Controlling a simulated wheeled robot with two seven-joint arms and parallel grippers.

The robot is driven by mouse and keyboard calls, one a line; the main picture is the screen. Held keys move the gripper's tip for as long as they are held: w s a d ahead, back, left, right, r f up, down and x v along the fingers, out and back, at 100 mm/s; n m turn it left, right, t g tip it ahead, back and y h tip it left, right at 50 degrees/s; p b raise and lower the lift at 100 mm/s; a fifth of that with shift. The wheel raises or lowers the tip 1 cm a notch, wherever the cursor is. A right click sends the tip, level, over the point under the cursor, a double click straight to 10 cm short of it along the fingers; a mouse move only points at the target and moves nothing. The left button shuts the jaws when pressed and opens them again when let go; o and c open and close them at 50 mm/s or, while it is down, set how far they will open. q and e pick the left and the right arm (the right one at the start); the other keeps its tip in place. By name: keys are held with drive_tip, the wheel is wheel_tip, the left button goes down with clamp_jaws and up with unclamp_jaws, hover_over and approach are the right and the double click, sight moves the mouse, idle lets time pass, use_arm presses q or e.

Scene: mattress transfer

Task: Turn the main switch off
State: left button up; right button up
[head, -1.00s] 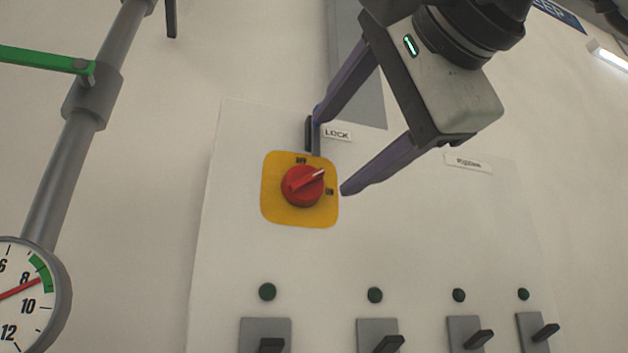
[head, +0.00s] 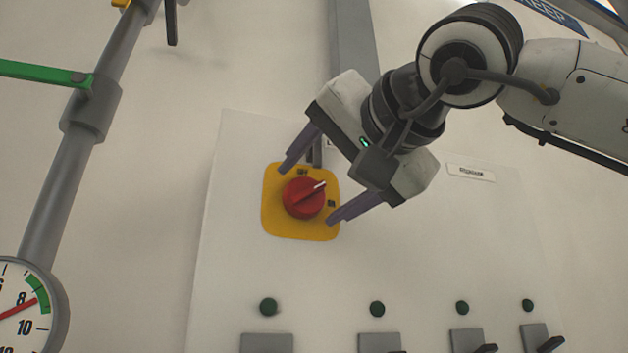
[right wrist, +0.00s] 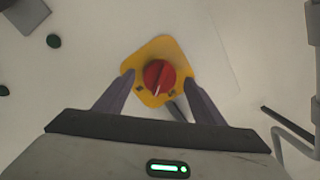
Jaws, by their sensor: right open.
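The main switch is a red round knob (head: 304,198) with a white pointer line, on a yellow plate (head: 287,228) on the white panel. In the head view the pointer slants up to the right. My right gripper (head: 306,195) is open, with one finger at the plate's upper left and the other at its lower right. In the right wrist view the red knob (right wrist: 159,75) lies between and beyond the two fingertips, on the yellow plate (right wrist: 152,50). I cannot tell whether the fingers touch it. My left gripper is not in view.
Several dark green buttons (head: 269,307) and grey lever switches (head: 267,343) line the panel's lower part. A grey pipe (head: 63,185) with a green handle (head: 40,73) and a round gauge (head: 22,310) stands at the left. A label (head: 471,173) is at the upper right.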

drive_tip(key=shift+w+a, duration=0.2)
drive_tip(key=shift+w, duration=0.3)
drive_tip(key=c, duration=1.1)
drive_tip(key=shift+o, duration=0.2)
drive_tip(key=shift+r+n+p, duration=0.2)
drive_tip(key=shift+n+p, duration=0.6)
drive_tip(key=shift+p, duration=0.4)
drive_tip(key=shift+n+p, duration=1.2)
drive_tip(key=shift+n+g+h+p, duration=0.3)
drive_tip(key=shift+n+p, duration=0.05)
drive_tip(key=shift+n, duration=0.55)
drive_tip(key=n, duration=0.4)
drive_tip(key=shift+h, duration=0.3)
drive_tip(key=shift+n, duration=0.3)
